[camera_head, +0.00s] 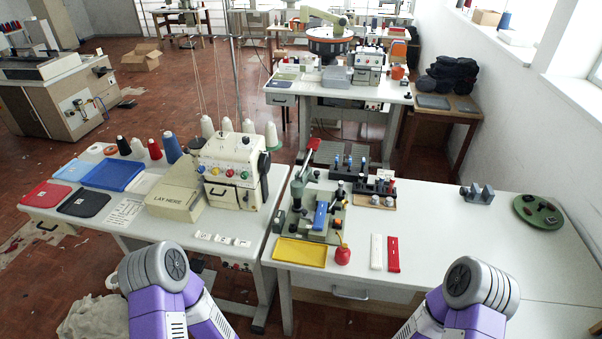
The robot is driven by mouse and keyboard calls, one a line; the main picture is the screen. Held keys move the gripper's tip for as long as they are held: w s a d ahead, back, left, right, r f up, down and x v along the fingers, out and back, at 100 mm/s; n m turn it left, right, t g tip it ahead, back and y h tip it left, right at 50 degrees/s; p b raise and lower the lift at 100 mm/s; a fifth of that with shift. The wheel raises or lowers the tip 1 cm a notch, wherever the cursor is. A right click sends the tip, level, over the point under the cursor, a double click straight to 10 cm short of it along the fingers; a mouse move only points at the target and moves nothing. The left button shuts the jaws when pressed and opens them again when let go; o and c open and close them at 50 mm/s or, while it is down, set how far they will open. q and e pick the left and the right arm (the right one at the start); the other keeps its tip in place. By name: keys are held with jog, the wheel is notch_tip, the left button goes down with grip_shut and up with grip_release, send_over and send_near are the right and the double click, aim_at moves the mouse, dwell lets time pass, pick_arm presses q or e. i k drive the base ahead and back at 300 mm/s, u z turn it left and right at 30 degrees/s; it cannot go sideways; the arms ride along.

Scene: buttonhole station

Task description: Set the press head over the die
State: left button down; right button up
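A small green hand press (298,185) stands at the left of the right-hand white table. Its raised arm has a red handle (313,144) at the top. A blue block (320,215) is on the press base. Which part is the press head, and whether it is over the die, is too small to tell. A dark rack (374,188) with several small upright pieces stands right of the press. A second group of blue-topped pieces (349,165) stands behind it. Only purple and grey links of my arms show at the bottom edge; neither gripper is in view.
In front of the press are a yellow tray (301,252), a red round bottle (343,255), a white strip (376,251) and a red strip (393,254). A grey block (477,194) and green round dish (538,211) lie right. A sewing machine (233,170) stands left. The right table's middle is clear.

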aim_at(297, 186)
jog(key=u, duration=0.7)
jog(key=i, duration=0.5)
